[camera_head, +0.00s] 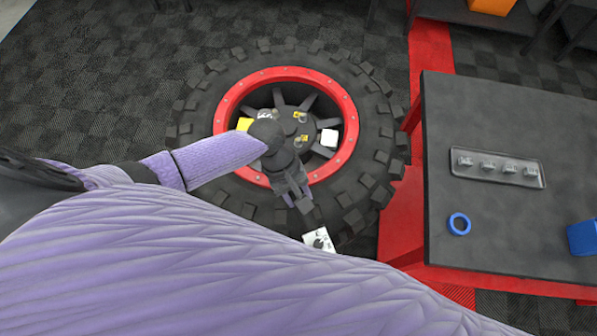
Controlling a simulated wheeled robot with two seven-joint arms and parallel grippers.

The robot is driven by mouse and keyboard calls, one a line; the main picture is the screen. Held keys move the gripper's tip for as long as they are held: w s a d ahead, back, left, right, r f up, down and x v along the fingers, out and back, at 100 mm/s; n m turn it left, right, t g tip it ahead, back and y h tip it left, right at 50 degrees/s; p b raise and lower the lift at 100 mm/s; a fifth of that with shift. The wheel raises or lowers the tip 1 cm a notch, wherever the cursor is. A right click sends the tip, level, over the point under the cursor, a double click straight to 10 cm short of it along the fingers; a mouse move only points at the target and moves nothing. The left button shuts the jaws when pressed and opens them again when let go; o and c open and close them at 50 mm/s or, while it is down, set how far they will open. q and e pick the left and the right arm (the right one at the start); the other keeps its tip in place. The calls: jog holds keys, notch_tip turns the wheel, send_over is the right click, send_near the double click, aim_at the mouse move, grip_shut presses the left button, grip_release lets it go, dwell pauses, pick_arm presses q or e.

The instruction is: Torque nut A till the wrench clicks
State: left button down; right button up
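The wheel lies with its black knobbly tyre (370,188) around a red rim (346,103). Inside is a dark hub with spokes and several small metal nuts or studs with yellow marks, one of them at the right of the hub (301,139). I cannot tell which is nut A. My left gripper (293,199) hangs over the lower rim and tyre, its wrist covering part of the hub. Whether its fingers are open or shut is unclear. No wrench can be made out. My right gripper is not in view; a large purple sleeve fills the bottom.
A dark table (510,108) at the right holds a grey tray (462,154) with several metal nuts, a blue ring (459,223) and a blue box (583,238). A white box with a black knob (319,240) sits below the tyre. An orange box (492,5) is at the top.

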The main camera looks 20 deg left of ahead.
pick_arm(q)
jog(key=shift+s+a+m+g+p, duration=0.3)
jog(key=shift+s+a+m+p, duration=0.15)
jog(key=shift+s+a+m, duration=0.4)
dwell(1.6)
jog(key=shift+a, duration=0.1)
jog(key=shift+w+d+n+p, duration=0.5)
jog(key=shift+w+d+n, duration=0.25)
jog(key=shift+d+n, duration=0.1)
jog(key=shift+w+d, duration=0.1)
dwell(0.3)
jog(key=shift+r+p, duration=2.1)
jog(key=shift+p, duration=0.3)
jog(key=shift+f, duration=0.1)
